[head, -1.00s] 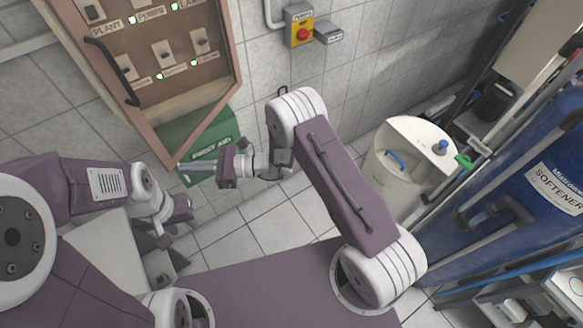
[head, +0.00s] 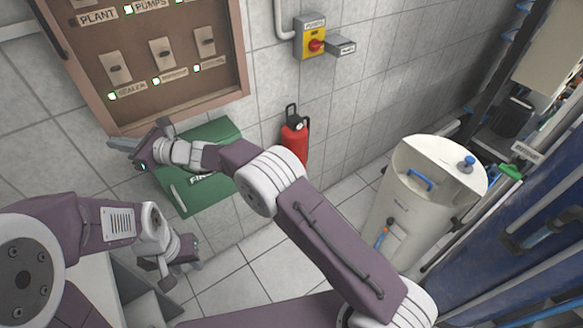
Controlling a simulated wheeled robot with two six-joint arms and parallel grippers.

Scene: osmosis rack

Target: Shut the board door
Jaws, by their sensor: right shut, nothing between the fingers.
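The board door (head: 83,86) is a brown frame at the upper left, with a dark handle (head: 51,28) on its left side. Labelled switches and green lights show within the frame. Its lower edge runs up to the right. I cannot tell whether it sits flush. My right gripper (head: 122,146) is shut and empty, just below the door's lower left corner. I cannot tell whether it touches the frame. My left gripper (head: 170,262) hangs at the lower left, away from the door. Its fingers are too unclear to judge.
A green first aid box (head: 205,190) is below the door, partly behind my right arm. A red extinguisher (head: 295,138) stands to its right. A yellow switch box (head: 312,40) is on the wall. A white tank (head: 408,205) and blue vessel (head: 480,255) are at right.

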